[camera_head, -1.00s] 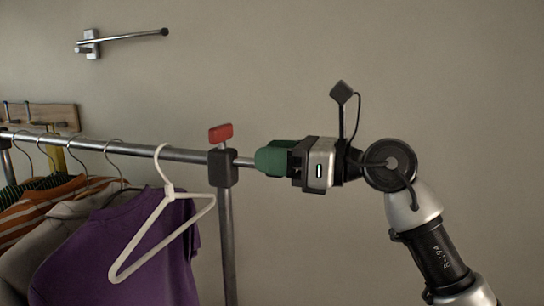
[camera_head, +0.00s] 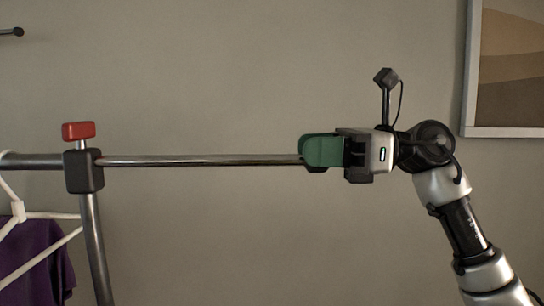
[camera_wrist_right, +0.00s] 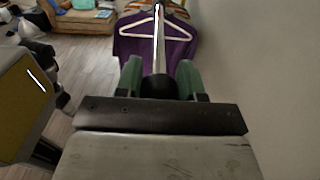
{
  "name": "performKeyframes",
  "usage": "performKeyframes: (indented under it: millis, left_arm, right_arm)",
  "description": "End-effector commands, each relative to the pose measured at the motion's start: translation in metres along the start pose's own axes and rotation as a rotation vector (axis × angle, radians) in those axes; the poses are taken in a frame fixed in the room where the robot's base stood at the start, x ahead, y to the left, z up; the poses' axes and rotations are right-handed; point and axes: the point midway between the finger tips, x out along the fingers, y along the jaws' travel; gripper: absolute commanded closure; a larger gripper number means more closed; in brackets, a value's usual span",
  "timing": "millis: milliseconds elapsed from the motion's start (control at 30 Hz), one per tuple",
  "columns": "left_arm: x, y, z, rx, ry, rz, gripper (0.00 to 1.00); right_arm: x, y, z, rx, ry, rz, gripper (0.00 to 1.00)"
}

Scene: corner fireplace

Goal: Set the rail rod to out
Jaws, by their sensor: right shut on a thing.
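The rail rod (camera_head: 200,160) is a thin metal bar that sticks out a long way to the right from the black clamp block (camera_head: 84,171) on the clothes rail's post. A red knob (camera_head: 78,131) sits on top of the block. My right gripper (camera_head: 318,152), with green fingers, is shut on the rod's far end, and the fingers hide part of that end. In the right wrist view the rod (camera_wrist_right: 159,45) runs away from a dark end cap (camera_wrist_right: 158,87) between the green fingers. My left gripper is not in view.
A white hanger (camera_head: 40,262) and a purple shirt (camera_head: 48,262) hang at the lower left. A framed picture (camera_head: 508,70) is on the wall at the upper right. The space under the rod is clear. Wooden floor (camera_wrist_right: 75,55) shows in the right wrist view.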

Motion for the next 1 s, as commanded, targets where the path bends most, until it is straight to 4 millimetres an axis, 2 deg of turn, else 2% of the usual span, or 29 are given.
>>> performKeyframes:
  millis: [33,200,567,600,700,767,1000]
  left_arm:
    - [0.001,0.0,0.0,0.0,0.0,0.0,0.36]
    - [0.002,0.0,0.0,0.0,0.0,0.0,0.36]
    - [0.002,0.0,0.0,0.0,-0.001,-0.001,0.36]
    - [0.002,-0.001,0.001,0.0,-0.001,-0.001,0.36]
    - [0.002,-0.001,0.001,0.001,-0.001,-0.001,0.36]
    - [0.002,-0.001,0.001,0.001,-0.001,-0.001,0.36]
    - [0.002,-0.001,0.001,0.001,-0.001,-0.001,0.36]
  right_arm:
    - [-0.007,-0.001,0.0,-0.001,-0.002,-0.003,1.0]
    - [-0.017,0.0,0.001,0.0,-0.003,-0.001,1.0]
    - [-0.019,-0.001,0.001,0.0,-0.002,-0.002,1.0]
    - [-0.019,-0.001,0.001,0.0,-0.002,-0.002,0.57]
    - [-0.019,-0.001,0.001,0.0,-0.002,-0.002,0.42]
    - [-0.018,-0.001,0.001,0.0,-0.002,-0.001,0.36]
    - [-0.018,-0.001,0.0,0.001,-0.001,-0.001,0.36]
